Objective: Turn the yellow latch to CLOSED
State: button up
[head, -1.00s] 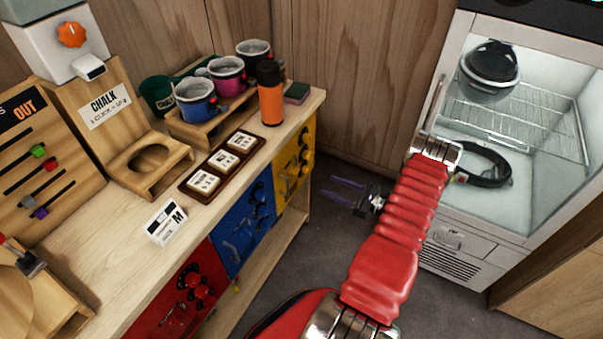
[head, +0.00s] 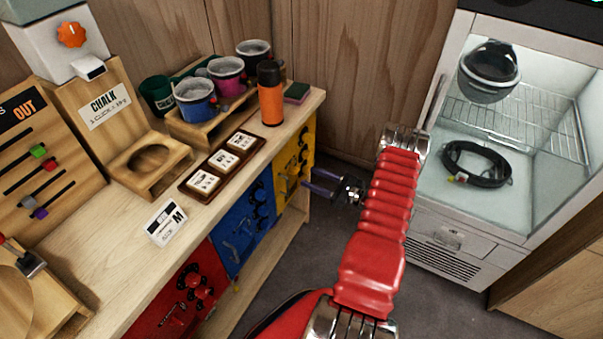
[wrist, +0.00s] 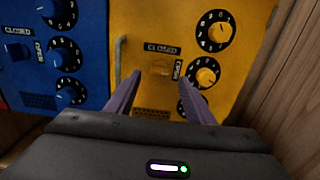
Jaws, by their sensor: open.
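The yellow panel (head: 293,175) is on the right end of the bench front. In the wrist view the yellow panel (wrist: 145,20) fills the middle. The small yellow latch (wrist: 160,71) sits below a CLOSED label (wrist: 162,49) and left of an upright OPEN label (wrist: 178,70). Its colour blends with the panel, so I cannot tell which way it points. My gripper (head: 311,181) is open with its purple fingers towards the yellow panel. In the wrist view my gripper (wrist: 160,73) has its fingertips on either side of the latch. Contact with it cannot be told.
Black dials with yellow knobs (wrist: 214,31) are right of the latch, close to the right finger. A grey handle (wrist: 118,60) is to its left. The blue panel (wrist: 80,20) adjoins on the left, a wooden wall (wrist: 290,80) on the right. An orange bottle (head: 271,95) stands on the bench above.

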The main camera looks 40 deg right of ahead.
aim_at(298, 172)
jog(key=x, duration=0.5)
jog(key=shift+w+a, duration=0.1)
jog(key=shift+w, duration=0.2)
jog(key=c, duration=1)
